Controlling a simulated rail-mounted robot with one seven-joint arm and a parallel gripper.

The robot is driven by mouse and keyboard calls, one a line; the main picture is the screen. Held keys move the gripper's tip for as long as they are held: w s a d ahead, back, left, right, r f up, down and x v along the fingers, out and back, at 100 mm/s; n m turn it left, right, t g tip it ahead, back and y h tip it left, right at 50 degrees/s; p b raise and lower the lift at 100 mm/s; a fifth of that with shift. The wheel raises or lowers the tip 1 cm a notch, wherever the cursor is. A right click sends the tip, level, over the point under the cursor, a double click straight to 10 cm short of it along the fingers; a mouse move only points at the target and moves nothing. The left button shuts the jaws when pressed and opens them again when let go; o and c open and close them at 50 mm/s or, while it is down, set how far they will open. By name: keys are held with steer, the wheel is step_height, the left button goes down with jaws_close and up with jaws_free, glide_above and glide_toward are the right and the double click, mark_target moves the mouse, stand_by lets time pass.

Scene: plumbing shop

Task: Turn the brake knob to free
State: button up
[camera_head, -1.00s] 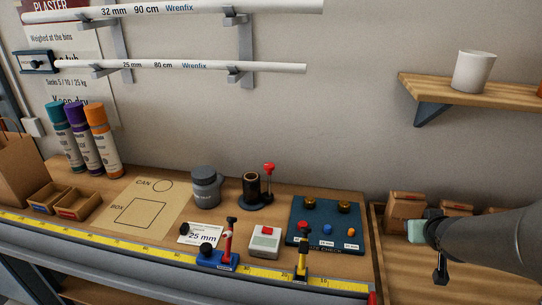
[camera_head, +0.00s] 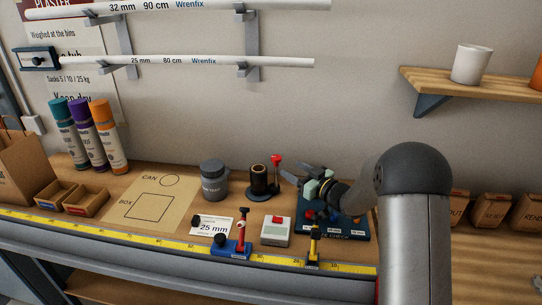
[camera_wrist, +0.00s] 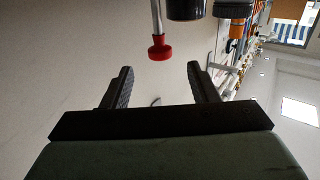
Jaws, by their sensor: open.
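No part is legibly marked as the brake knob. A red knob (camera_head: 276,160) tops a thin upright stem beside a dark cylinder (camera_head: 259,179) on the bench. My gripper (camera_head: 290,173) is open and empty, just right of the red knob at about its height. In the wrist view the red knob (camera_wrist: 158,48) shows upside down, ahead of the open fingers (camera_wrist: 160,67) and roughly centred between them, apart from both. A black knob (camera_head: 220,240) sits on a blue base (camera_head: 232,250) at the yellow scale. No free mark is readable on either.
The dark grey mug (camera_head: 214,182) stands left of the cylinder. A grey box with a red button (camera_head: 276,231) and a yellow-and-black post (camera_head: 314,245) stand in front. My arm partly covers a blue board (camera_head: 355,227). The bench's paper template (camera_head: 130,205) is bare.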

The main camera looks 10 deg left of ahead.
mark_target(273, 157)
steer(key=p+x, duration=0.2)
steer(key=x, duration=0.8)
steer(key=shift+w+a, duration=0.2)
steer(key=shift+a, duration=0.05)
steer(key=c, duration=1)
